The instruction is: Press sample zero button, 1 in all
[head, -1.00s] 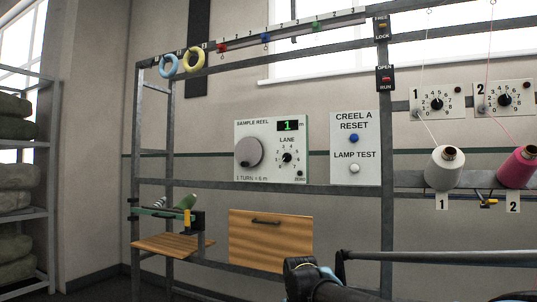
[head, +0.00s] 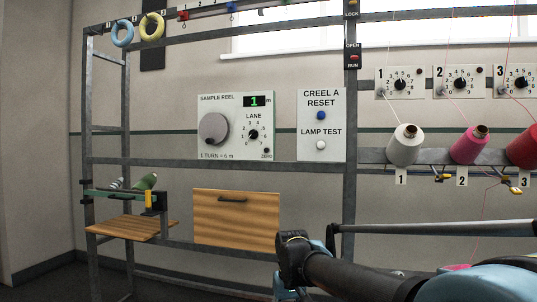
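The sample reel panel (head: 208,108) is a white plate on the grey frame, left of centre in the head view. It has a round grey knob, a display showing a green 1, and a lane dial (head: 253,134). The small dark zero button (head: 266,150) sits at its lower right corner above the word ZERO. My arm reaches in from the lower right, and its end, my gripper (head: 290,262), is below and to the right of the panel, apart from it. The fingers are not clear enough to tell open from shut.
Right of it is a panel (head: 311,142) with a blue creel reset button (head: 320,115) and a white lamp test button (head: 321,145). A wooden drawer front (head: 236,222) hangs below. Yarn cones, such as a white one (head: 404,147), stand right. A wooden shelf (head: 130,228) juts out lower left.

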